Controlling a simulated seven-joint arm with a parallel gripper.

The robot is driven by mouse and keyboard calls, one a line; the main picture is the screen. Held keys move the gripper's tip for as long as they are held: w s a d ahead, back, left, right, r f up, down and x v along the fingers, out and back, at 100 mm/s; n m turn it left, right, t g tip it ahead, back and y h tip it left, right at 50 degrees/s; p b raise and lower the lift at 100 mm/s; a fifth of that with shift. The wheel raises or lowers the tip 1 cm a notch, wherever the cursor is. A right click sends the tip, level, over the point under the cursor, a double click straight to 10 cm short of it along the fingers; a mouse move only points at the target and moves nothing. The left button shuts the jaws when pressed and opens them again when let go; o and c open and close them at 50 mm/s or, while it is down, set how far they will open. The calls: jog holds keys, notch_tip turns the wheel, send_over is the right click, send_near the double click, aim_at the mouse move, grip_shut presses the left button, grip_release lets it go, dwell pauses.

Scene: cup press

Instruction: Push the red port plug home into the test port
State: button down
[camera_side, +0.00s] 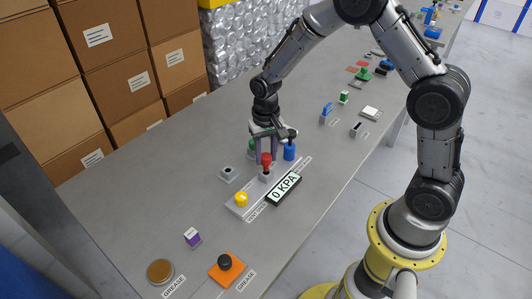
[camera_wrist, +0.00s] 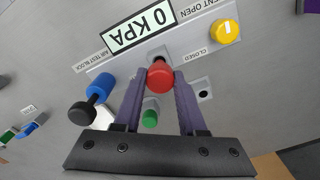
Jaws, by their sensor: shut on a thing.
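My gripper (camera_side: 266,154) points down and is shut on the red port plug (camera_side: 266,160), with a finger on either side of its head. In the wrist view, the red plug (camera_wrist: 160,75) shows between the fingertips (camera_wrist: 161,78). The plug is upright over a small grey port block (camera_side: 265,176) on the pale test block (camera_side: 238,209). A dark port opening shows just beyond the plug head in the wrist view. I cannot tell how far the stem is inside. A display (camera_side: 284,188) on the test block reads 0 KPA.
A yellow knob (camera_side: 241,199) sits at the near end of the test block. A blue cylinder (camera_side: 289,152) with a black knob stands close right of my gripper. A green-topped part (camera_wrist: 150,118) and a grey block with a hole (camera_side: 228,174) stand nearby.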

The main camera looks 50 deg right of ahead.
aim_at(266, 156)
jog(key=shift+f, duration=1.75)
jog(key=shift+c, duration=2)
grip_release()
notch_tip(266, 156, up, 14)
jog(key=shift+f, duration=0.1)
